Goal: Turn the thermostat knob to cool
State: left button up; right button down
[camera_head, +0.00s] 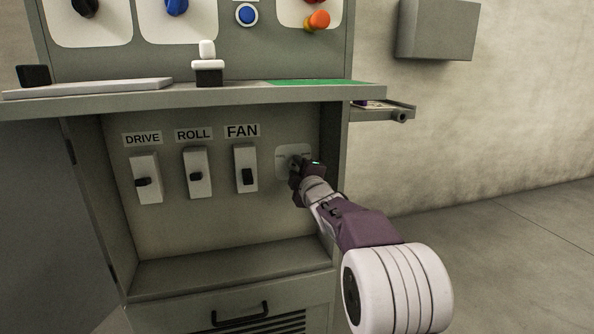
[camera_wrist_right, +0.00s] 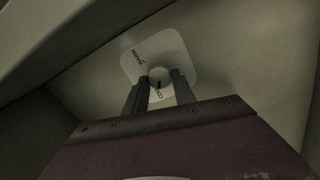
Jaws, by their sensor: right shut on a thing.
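The thermostat is a pale plate (camera_head: 283,158) on the recessed panel, right of the FAN switch. In the right wrist view the plate (camera_wrist_right: 170,55) carries a round knob (camera_wrist_right: 158,76) with a dark pointer mark. A label reading "WARM" is at the plate's upper left and one that seems to read "COOL" is below the knob. The mark points down toward the lower label. My right gripper (camera_head: 297,164) is shut on the knob, one finger on each side in the wrist view (camera_wrist_right: 160,92). In the head view the gripper hides most of the knob. My left gripper does not show.
DRIVE (camera_head: 147,178), ROLL (camera_head: 197,173) and FAN (camera_head: 246,168) switches stand left of the thermostat. A counter edge (camera_head: 200,95) overhangs the panel. The cabinet's side wall (camera_head: 342,155) is close on the right. Below is a drawer handle (camera_head: 240,314).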

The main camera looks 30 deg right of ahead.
jog(key=shift+f, duration=0.1)
jog(key=c, duration=1)
grip_release()
jog(key=shift+c, duration=0.2)
jog(key=p+v, duration=0.2)
jog(key=v, duration=0.7)
jog(key=shift+p, duration=0.4)
jog(key=shift+s, duration=0.1)
